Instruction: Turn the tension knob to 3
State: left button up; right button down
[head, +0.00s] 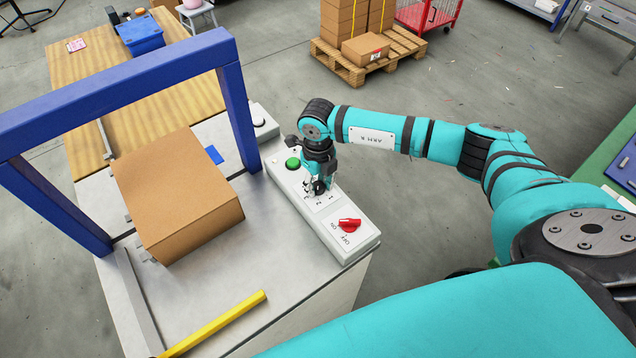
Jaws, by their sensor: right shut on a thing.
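The tension knob (319,186) is a small black knob on the white control panel (355,243), with printed numbers beside it. My right gripper (317,183) points down over the panel and is shut on the knob. The gripper covers much of the knob, so I cannot tell which number it points to. The figures 1 and 2 show next to it. My left gripper is not in view.
A green button (292,163) and a red ON/OFF switch (349,225) sit on either side of the knob. A cardboard box (175,190) stands under the blue gantry frame (238,110). A yellow bar (215,323) lies at the front.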

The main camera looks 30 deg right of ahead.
aim_at(318, 185)
jog(key=m, duration=0.4)
jog(key=shift+b, duration=0.4)
jog(key=shift+w+m, duration=0.1)
jog(key=shift+m, duration=2.7)
jog(key=shift+r, duration=0.1)
jog(key=c, duration=0.9)
grip_release()
jog(key=shift+c, duration=0.2)
notch_tip(318, 185, up, 12)
